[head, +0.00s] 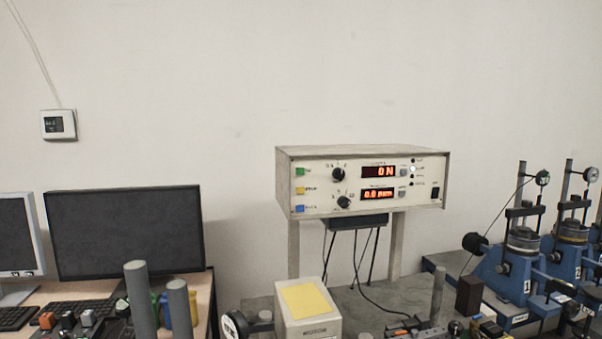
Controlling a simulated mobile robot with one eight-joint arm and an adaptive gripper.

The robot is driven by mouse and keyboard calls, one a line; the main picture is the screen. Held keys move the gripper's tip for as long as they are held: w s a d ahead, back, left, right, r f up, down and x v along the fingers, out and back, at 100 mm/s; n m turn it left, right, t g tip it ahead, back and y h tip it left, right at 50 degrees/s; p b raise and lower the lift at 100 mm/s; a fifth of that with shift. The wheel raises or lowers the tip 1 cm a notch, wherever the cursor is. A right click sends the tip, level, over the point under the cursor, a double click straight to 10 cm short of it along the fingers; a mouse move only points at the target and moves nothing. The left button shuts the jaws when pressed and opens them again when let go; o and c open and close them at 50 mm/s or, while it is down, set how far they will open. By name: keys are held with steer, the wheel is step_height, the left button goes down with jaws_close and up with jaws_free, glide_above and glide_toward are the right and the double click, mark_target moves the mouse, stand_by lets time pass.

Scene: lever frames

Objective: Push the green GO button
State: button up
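The green button (300,171) is a small square at the upper left of the front panel of a beige control box (324,206). A yellow button (300,190) and a blue button (299,209) sit below it in a column. The lettering beside the buttons is too small to read. Nothing covers the green button. My gripper is not in view.
The box stands on two legs above a grey bench (345,298), with cables hanging below. A beige unit with a yellow top (308,300) stands in front. Blue lever frames (505,268) are at right. A dark monitor (124,232) and grey cylinders (139,300) are at left.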

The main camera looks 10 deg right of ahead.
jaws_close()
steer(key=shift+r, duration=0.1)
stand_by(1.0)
